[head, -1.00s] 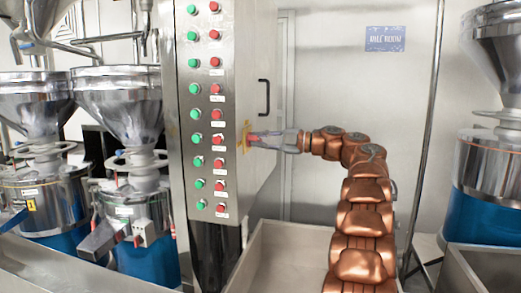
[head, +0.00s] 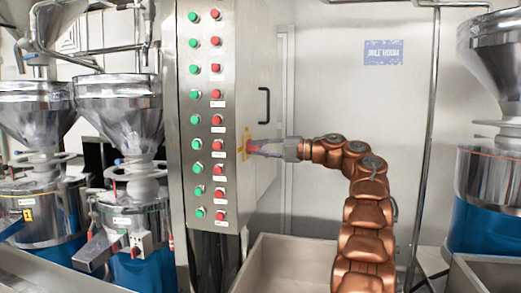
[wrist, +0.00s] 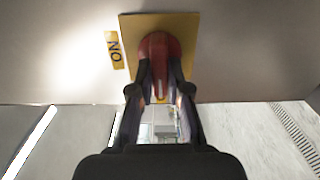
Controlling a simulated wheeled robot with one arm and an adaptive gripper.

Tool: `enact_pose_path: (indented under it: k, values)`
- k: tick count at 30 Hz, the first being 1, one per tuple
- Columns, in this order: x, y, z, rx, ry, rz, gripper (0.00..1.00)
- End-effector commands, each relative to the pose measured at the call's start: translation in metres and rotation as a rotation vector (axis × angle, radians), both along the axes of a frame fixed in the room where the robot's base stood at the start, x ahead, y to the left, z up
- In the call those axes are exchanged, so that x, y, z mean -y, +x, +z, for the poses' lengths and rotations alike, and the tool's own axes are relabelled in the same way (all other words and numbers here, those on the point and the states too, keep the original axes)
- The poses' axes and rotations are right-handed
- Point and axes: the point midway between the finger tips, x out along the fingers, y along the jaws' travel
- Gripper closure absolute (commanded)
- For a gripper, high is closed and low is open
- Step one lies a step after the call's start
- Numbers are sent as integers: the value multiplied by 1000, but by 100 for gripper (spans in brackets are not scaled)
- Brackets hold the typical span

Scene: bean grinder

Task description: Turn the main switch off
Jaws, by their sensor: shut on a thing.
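The main switch is a red rotary knob (wrist: 158,50) on a yellow plate (wrist: 184,30), with an "ON" label (wrist: 115,50) to its left in the wrist view. In the head view the yellow plate (head: 246,143) is on the right side of the steel control cabinet. My gripper (wrist: 160,85) is shut on the red knob, with one finger on each side of it. In the head view my gripper (head: 268,148) reaches the switch from the right, and the knob is mostly hidden by the fingers.
The cabinet front has rows of green and red buttons (head: 217,119). A black handle (head: 264,105) is above the switch. A steel trough (head: 300,265) lies below my arm. Funnel-topped grinders (head: 118,105) stand at left, another (head: 490,110) at right.

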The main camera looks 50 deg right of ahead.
Motion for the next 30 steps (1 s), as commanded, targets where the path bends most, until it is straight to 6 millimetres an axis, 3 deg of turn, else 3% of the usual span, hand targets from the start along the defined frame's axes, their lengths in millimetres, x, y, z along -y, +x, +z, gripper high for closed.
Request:
enact_pose_path:
  k: [5,6,12,23,30]
  values:
    - [0,0,-2,-4,-1,2,100]
    - [0,0,-2,-4,-1,2,80]
    - [0,0,-1,-2,-1,1,60]
    - [1,-2,0,-1,0,1,58]
    - [16,-29,0,2,-2,-3,58]
